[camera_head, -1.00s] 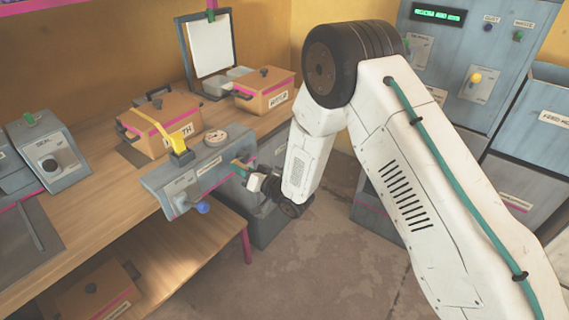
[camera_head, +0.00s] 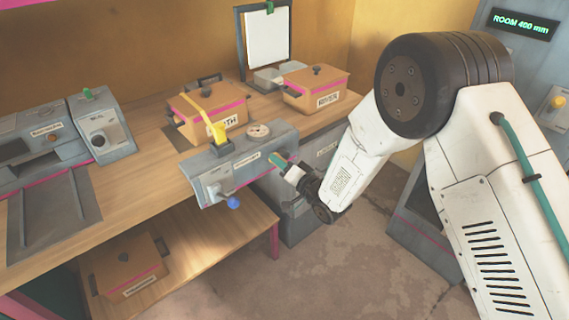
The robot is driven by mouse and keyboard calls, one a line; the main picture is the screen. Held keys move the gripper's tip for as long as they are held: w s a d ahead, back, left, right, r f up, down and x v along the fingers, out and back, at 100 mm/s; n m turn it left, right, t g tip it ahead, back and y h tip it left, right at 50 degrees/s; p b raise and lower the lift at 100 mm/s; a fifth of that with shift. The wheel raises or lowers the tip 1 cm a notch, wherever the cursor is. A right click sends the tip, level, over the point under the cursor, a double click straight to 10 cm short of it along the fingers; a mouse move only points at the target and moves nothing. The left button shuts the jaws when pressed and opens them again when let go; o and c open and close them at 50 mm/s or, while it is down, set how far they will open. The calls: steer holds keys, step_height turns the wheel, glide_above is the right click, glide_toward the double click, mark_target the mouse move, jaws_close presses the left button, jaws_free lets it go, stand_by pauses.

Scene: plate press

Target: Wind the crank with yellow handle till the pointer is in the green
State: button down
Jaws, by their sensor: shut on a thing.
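The grey press unit (camera_head: 214,183) sits at the bench's front edge, with a round dial (camera_head: 258,131) on top; its pointer and any green zone are too small to read. A yellow lever-like part (camera_head: 219,134) stands on top of the unit, left of the dial. A blue knob (camera_head: 233,202) hangs at the front panel's lower edge. My gripper (camera_head: 283,165) is at the right part of the front panel, apart from the yellow part and the blue knob. It is shut on a small part there, mostly hidden by the fingers. I cannot make out a yellow crank handle in it.
Lidded brown boxes (camera_head: 314,92) stand on the bench behind the unit, and another (camera_head: 125,268) is on the lower shelf. A grey device (camera_head: 103,127) stands at left. A clipboard (camera_head: 265,40) is at the back. Open floor (camera_head: 340,275) lies in front.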

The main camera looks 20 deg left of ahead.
steer(key=shift+s+f, duration=0.1)
steer(key=c, duration=1.1)
jaws_free()
steer(key=v, duration=0.7)
steer(key=shift+s+d, duration=0.15)
steer(key=shift+d, duration=0.15)
